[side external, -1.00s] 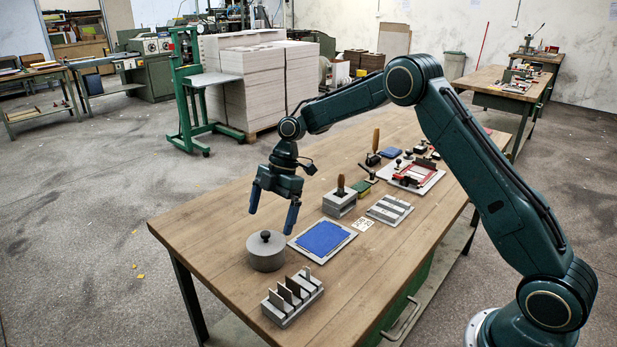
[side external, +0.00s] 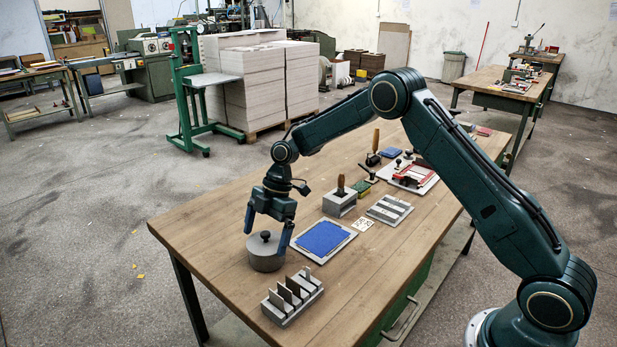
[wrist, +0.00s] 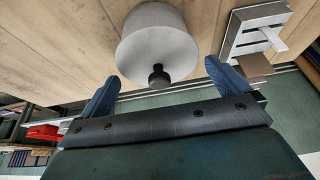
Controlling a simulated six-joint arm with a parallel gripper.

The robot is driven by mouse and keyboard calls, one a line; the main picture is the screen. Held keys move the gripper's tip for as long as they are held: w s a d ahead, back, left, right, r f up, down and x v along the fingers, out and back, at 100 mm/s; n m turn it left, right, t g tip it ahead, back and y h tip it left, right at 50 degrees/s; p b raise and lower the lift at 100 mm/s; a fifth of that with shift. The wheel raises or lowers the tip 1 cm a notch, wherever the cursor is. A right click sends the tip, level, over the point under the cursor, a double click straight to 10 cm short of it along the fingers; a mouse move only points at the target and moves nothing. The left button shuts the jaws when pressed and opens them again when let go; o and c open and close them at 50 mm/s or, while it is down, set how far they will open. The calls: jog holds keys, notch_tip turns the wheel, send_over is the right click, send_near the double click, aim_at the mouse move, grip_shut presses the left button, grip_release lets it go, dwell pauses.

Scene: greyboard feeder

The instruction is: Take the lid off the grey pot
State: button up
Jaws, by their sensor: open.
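The grey pot (side external: 265,260) stands upright on the wooden table near its left corner. Its grey lid (side external: 258,244) is on it, with a dark knob (side external: 265,235) in the middle. The knob also shows in the wrist view (wrist: 158,77), below the pot's round grey shape (wrist: 155,38). My gripper (side external: 265,240) is open and empty. In the side view its two blue fingers appear on either side of the lid; I cannot tell whether they touch it. In the wrist view the fingertips (wrist: 162,76) are spread wide with the knob between them.
A slotted grey block (side external: 292,297) with upright plates stands in front of the pot. A blue pad on a grey board (side external: 323,238) lies close to its right. A grey block with a wooden-handled tool (side external: 340,203) stands farther back. The table left of the pot is clear.

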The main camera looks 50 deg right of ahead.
aim_at(265, 232)
dwell(0.3)
jog(key=c, duration=0.7)
jog(key=shift+c, duration=0.2)
jog(key=shift+r, duration=0.1)
notch_tip(265, 232, up, 20)
dwell(0.6)
dwell(0.7)
